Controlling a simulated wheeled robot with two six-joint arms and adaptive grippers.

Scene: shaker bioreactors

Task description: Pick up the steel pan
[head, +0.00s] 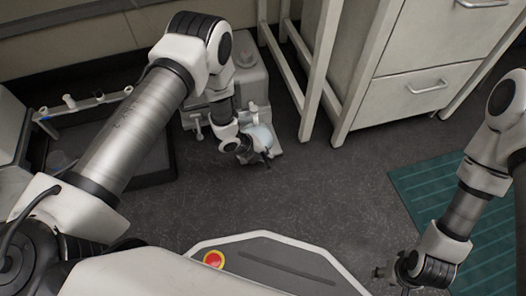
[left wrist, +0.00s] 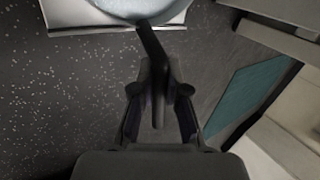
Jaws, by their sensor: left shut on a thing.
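The steel pan (head: 262,136) shows as a small pale round shape in the head view, partly hidden by my left gripper (head: 256,157). In the left wrist view only the near part of the pan (left wrist: 135,7) shows at the top edge, with its dark handle (left wrist: 153,48) pointing toward me. My left gripper (left wrist: 160,95) is shut on the handle. The pan is over a white base; I cannot tell whether it touches it. My right gripper (head: 390,275) is far off at the lower right, low over the floor, and its fingers are too small to read.
The white base (left wrist: 62,14) belongs to equipment with a grey container (head: 250,85) behind. A dark tray (head: 150,170) lies to the left. White drawers (head: 415,85) stand at the back right. A green mat (head: 425,190) lies on the right. The middle floor is clear.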

